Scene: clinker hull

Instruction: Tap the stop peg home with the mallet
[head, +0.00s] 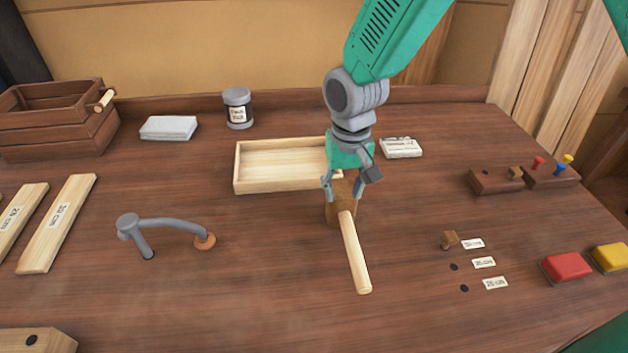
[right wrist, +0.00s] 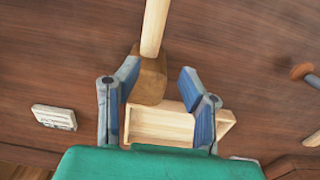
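The mallet has a brown wooden head (head: 338,213) and a pale handle (head: 355,255) that points toward the front of the bench. My right gripper (head: 346,188) is just above and behind the mallet head. In the right wrist view my right gripper (right wrist: 160,85) has its fingers apart, with the mallet head (right wrist: 149,82) between them. The head is close to the left finger, and a gap shows at the right finger. The stop peg (head: 449,240) is a small brown peg standing proud of the bench by the top label at the right. My left gripper is not in view.
A pale tray (head: 250,184) lies behind the mallet. A grey holdfast (head: 160,226) stands to the left. Two empty holes with labels (head: 484,263) lie in front of the peg. Red (head: 567,267) and yellow (head: 609,258) blocks sit at the right. The front middle is clear.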

